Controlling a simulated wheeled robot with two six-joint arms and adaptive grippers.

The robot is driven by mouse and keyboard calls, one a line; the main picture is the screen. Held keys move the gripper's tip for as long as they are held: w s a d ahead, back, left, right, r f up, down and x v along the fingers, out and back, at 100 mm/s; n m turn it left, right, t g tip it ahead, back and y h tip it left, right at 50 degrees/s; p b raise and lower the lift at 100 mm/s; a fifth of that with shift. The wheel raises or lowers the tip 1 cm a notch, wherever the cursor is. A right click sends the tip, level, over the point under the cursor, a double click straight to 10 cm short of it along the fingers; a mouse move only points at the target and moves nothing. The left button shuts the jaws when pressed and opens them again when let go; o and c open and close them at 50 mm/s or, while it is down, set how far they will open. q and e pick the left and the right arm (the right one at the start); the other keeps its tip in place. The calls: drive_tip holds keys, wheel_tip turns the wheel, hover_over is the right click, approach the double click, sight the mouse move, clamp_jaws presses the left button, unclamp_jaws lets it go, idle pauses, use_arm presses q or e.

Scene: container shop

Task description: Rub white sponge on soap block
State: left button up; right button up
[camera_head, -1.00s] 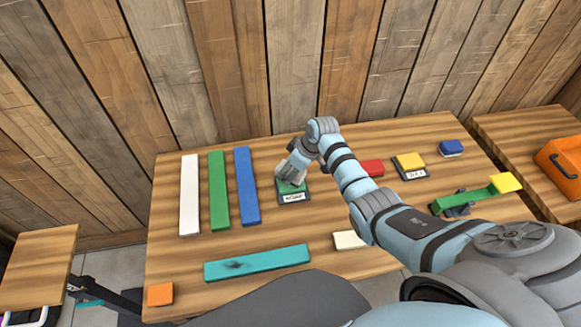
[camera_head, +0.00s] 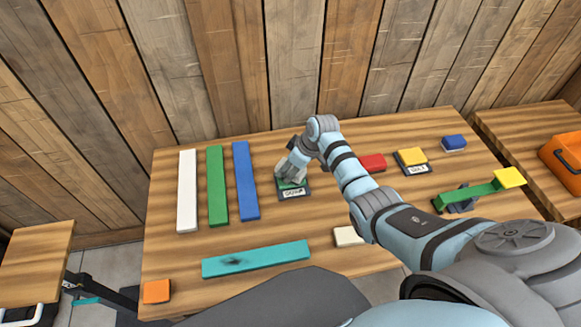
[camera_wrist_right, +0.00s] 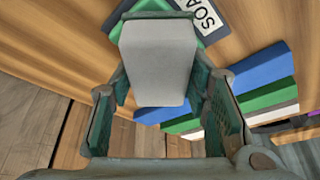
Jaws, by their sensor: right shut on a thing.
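The soap block is green and sits on a dark tray labelled SOAP (camera_head: 293,194) at the middle of the table. The soap (camera_head: 297,183) is partly hidden by my right gripper. My right gripper (camera_head: 287,172) is shut on the white sponge (camera_wrist_right: 158,62), which looks pale grey in the right wrist view. The sponge is over the soap tray and overlaps the green block; I cannot tell for certain whether they touch. The label also shows in the right wrist view (camera_wrist_right: 205,14). My left gripper is not in view.
White (camera_head: 187,190), green (camera_head: 217,186) and blue (camera_head: 245,180) planks lie left of the soap. A stained teal plank (camera_head: 256,259) lies in front. Red (camera_head: 373,162), yellow (camera_head: 411,156) and blue (camera_head: 454,142) blocks stand right. An orange block (camera_head: 156,291) is at front left.

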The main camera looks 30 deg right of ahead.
sight(291, 168)
drive_tip(key=shift+f+b, duration=0.3)
drive_tip(key=shift+f, duration=0.1)
drive_tip(key=shift+f, duration=0.1)
idle(1.2)
wheel_tip(291, 168, up, 5)
drive_tip(key=p, duration=0.6)
wheel_tip(291, 168, up, 2)
drive_tip(key=shift+r, duration=0.1)
